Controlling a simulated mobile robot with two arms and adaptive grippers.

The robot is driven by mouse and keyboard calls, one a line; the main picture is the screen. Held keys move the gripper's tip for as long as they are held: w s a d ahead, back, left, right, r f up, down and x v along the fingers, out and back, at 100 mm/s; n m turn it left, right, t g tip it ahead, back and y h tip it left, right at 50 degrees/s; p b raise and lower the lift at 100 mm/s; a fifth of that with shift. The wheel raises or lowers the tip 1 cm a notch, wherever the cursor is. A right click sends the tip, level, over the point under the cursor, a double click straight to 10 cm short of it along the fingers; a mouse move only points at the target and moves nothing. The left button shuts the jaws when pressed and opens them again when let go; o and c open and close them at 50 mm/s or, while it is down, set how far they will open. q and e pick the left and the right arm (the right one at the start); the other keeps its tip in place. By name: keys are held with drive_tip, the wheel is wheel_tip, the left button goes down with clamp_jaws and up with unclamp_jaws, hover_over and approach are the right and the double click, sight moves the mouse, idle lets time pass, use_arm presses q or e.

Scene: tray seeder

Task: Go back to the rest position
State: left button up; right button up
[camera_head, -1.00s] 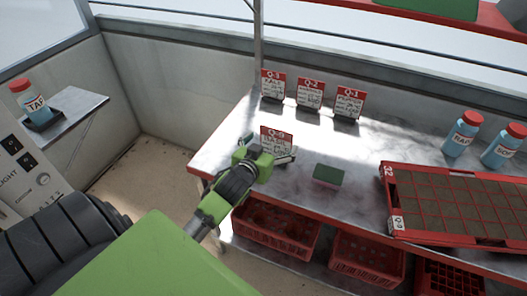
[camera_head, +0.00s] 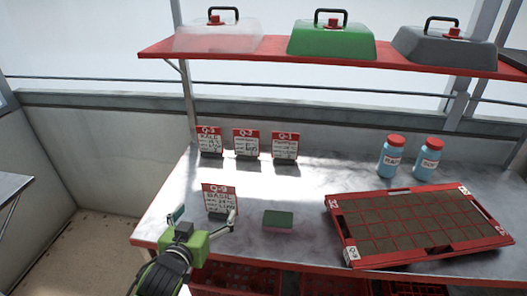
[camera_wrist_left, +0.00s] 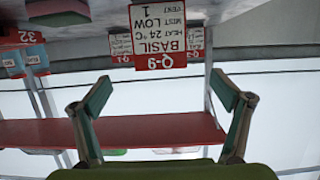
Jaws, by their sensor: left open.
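My left gripper (camera_head: 203,222) is at the left front of the metal table, just in front of the Q-9 basil card (camera_head: 219,197). Its two fingers are spread and nothing is between them. In the left wrist view the open fingers (camera_wrist_left: 164,100) frame empty space, and the Q-9 card (camera_wrist_left: 160,35) appears upside down beyond them. The card stands in a small dark holder on the table. My right gripper is not in either view.
A green-topped block (camera_head: 278,219) lies right of the card. A red seed tray (camera_head: 337,232) fills the table's right. Several cards stand behind, including Q-2 (camera_head: 246,144). Two blue bottles (camera_head: 391,160) stand at the back. A red shelf (camera_head: 270,47) holds three lidded covers.

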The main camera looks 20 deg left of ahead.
use_arm(q)
drive_tip(key=s+d+f+m+g+h, duration=0.2)
drive_tip(key=s+d+f+g, duration=0.4)
drive_tip(key=s, duration=0.5)
drive_tip(key=s+d+f+m+g+h, duration=0.1)
drive_tip(key=s+d+f+m+g, duration=0.1)
drive_tip(key=s+d+f+g, duration=0.55)
drive_tip(key=s+f+t, duration=0.1)
drive_tip(key=s+f, duration=0.2)
drive_tip(key=f, duration=1.1)
drive_tip(key=s+f+t, duration=0.1)
drive_tip(key=s+f, duration=0.2)
drive_tip(key=f, duration=1)
drive_tip(key=s+a+f+m+g, duration=0.1)
drive_tip(key=s+a+f, duration=0.1)
drive_tip(key=s+f, duration=1.3)
drive_tip(key=shift+s+f+g, duration=0.3)
drive_tip(key=shift+s+g, duration=0.05)
drive_tip(key=shift+s, duration=0.5)
drive_tip(key=shift+a, duration=0.1)
